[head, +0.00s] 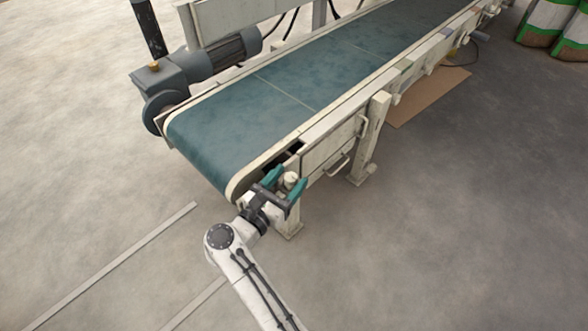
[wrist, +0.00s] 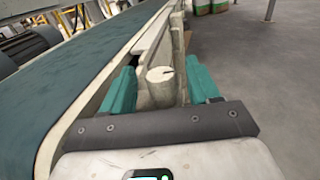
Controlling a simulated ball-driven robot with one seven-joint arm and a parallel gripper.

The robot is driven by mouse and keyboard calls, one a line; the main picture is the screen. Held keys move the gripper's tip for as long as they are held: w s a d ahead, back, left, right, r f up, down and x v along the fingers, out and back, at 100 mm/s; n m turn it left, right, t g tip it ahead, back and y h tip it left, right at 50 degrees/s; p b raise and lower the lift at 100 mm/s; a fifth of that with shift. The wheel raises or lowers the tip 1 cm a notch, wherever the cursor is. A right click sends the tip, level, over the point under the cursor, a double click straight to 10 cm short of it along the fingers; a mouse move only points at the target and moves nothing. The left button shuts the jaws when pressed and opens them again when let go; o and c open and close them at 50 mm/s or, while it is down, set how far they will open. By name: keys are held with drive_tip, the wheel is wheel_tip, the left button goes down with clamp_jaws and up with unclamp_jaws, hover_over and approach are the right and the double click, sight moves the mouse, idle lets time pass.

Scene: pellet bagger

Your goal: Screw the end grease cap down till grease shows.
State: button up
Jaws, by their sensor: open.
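The grease cap (wrist: 162,84) is a small cream cylinder with a dark slit in its top. It sits at the near end of the conveyor's side frame and also shows in the head view (head: 290,180). My gripper (head: 284,184) is open around it, with one teal finger on each side. In the wrist view (wrist: 160,88) gaps show between the cap and both fingers, the left finger looking nearer. No grease can be made out. The cap's lower part is partly hidden by my gripper's dark crossbar.
The conveyor's green belt (head: 290,85) runs away to the upper right, beside the cap. A frame leg (head: 370,140) and a handle (head: 338,167) are close to the right. A grey motor (head: 215,62) is across the belt. The floor in front is open.

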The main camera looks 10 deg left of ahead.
drive_tip(key=p+v, duration=0.1)
drive_tip(key=v, duration=0.6)
drive_tip(key=shift+s, duration=0.2)
drive_tip(key=shift+a, duration=0.1)
